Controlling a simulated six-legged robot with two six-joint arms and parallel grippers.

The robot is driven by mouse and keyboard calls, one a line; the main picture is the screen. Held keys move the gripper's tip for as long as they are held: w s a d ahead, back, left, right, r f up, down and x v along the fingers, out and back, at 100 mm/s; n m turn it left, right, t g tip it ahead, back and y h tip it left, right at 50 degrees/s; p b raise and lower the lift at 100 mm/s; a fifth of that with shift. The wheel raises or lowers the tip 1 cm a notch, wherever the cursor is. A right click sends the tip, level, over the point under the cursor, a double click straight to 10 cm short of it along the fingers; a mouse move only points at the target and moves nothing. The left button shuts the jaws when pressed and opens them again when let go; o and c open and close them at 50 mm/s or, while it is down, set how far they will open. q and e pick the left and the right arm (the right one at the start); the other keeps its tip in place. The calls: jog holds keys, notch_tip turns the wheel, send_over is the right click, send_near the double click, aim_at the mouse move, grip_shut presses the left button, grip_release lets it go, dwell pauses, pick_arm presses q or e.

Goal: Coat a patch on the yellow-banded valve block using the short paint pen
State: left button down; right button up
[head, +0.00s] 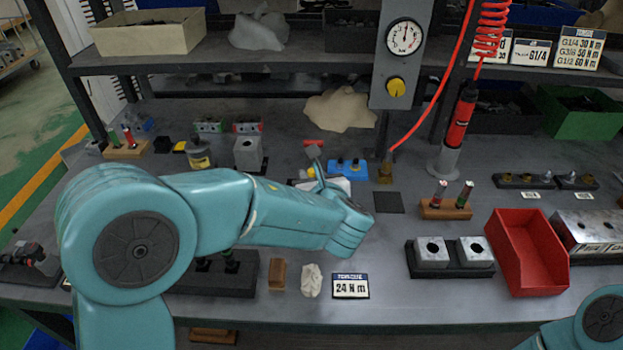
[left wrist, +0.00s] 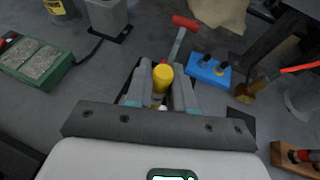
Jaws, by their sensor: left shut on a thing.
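My left gripper (left wrist: 160,82) is shut on a short cylinder with a yellow top (left wrist: 164,74), which looks like the short paint pen. Its lower part is hidden between the fingers. In the head view my left arm covers most of this gripper, low over the middle of the bench. No yellow band can be made out on any block. Two pale metal blocks with round holes (head: 432,252) (head: 475,251) sit in a black holder right of centre. A grey block (head: 248,153) stands at the back left, also in the left wrist view (left wrist: 105,17). My right gripper is out of view.
A red-headed hammer (left wrist: 182,28) lies just beyond the gripper, beside a blue block with black knobs (left wrist: 210,71). A wooden pen rack (head: 446,209), a red bin (head: 526,252) and a "24 N m" card (head: 351,286) stand on the bench. Bare bench shows right of the card.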

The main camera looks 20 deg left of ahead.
pick_arm(q)
jog(key=shift+s, duration=0.1)
jog(key=shift+s+d+f+b, duration=0.15)
jog(key=shift+s+b, duration=0.2)
jog(key=shift+s, duration=0.35)
jog(key=shift+w, duration=0.25)
jog(key=shift+w, duration=0.5)
jog(key=shift+s, duration=0.1)
jog(key=shift+s, duration=0.1)
jog(key=shift+s, duration=0.5)
